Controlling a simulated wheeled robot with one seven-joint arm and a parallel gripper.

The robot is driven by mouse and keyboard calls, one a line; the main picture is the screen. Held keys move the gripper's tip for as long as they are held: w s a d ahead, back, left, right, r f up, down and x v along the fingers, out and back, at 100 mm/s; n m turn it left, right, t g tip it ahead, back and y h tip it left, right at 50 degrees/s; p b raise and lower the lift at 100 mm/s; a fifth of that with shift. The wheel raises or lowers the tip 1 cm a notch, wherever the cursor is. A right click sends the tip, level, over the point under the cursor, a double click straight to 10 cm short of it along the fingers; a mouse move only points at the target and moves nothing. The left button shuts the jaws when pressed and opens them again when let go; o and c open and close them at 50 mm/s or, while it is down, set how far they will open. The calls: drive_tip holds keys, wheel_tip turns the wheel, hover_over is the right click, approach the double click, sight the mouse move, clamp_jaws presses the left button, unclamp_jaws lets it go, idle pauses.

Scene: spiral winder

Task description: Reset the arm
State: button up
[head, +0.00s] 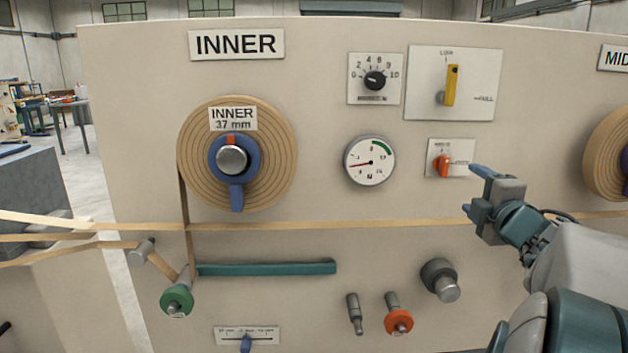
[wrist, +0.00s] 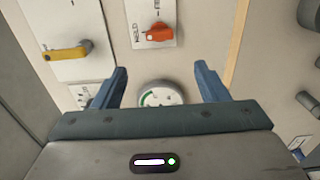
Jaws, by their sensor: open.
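My gripper (head: 474,190) is in front of the right part of the panel in the head view, just right of and below the orange switch (head: 443,165). In the wrist view my gripper (wrist: 160,80) shows two blue fingers spread apart with nothing between them. The orange switch also shows there (wrist: 158,32), beyond the fingers and apart from them. The arm reaches in from the lower right of the head view.
The beige panel carries the INNER roll (head: 270,180) with a blue clamp, a dial gauge (head: 369,161), a yellow lever (head: 452,85) and a black knob (head: 375,80). A tan strip (head: 370,224) runs across. Rollers and pegs, including an orange one (head: 398,321), stick out below.

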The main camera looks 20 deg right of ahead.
drive_tip(key=a+f+m+g+h+p, duration=0.1)
drive_tip(key=a+m+g+p, duration=0.6)
drive_tip(key=a+m+p, duration=0.55)
drive_tip(key=s+a+f+m+g+y+p, duration=0.1)
drive_tip(key=s+a+f+g+y+p, duration=0.1)
drive_tip(key=s+a, duration=0.5)
drive_tip(key=s+a+f+m+g+y+p, duration=0.2)
drive_tip(key=s+a+g, duration=0.3)
drive_tip(key=a, duration=0.6)
drive_tip(key=shift+s+a+f+g+y+p, duration=0.4)
drive_tip(key=shift+s+f+y+p, duration=0.15)
drive_tip(key=shift+s+p, duration=0.35)
drive_tip(key=shift+w, duration=0.1)
